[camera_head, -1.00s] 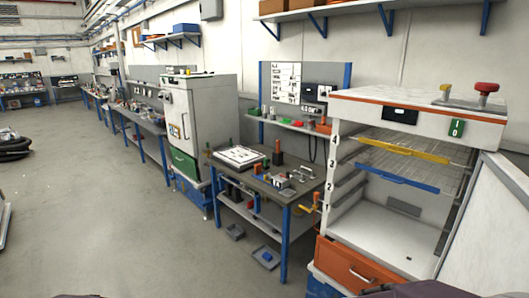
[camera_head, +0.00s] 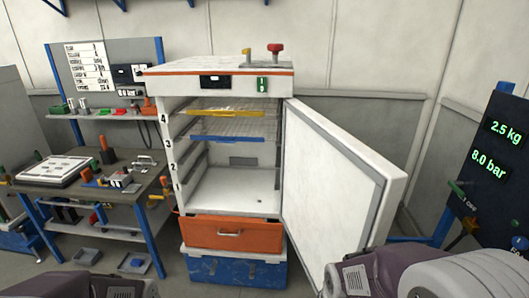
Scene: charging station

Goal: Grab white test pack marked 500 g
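I cannot make out a white test pack marked 500 g in the head view. A flat white item with dark marks (camera_head: 53,165) lies on the workbench at the left, but its marking is too small to read. The open white cabinet (camera_head: 178,190) stands in the middle, with a yellow-fronted rack (camera_head: 222,113) at level 4 and a blue-fronted rack (camera_head: 212,138) at level 3. No pack shows on the racks or the cabinet floor. Parts of my arms show at the bottom left and bottom right. Neither gripper is in view.
The cabinet door (camera_head: 330,180) stands wide open to the right. An orange drawer (camera_head: 205,234) and blue base (camera_head: 210,268) are below. A dark panel (camera_head: 490,165) at the right reads 2.5 kg and 8.0 bar. The workbench (camera_head: 135,180) holds small tools and blocks.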

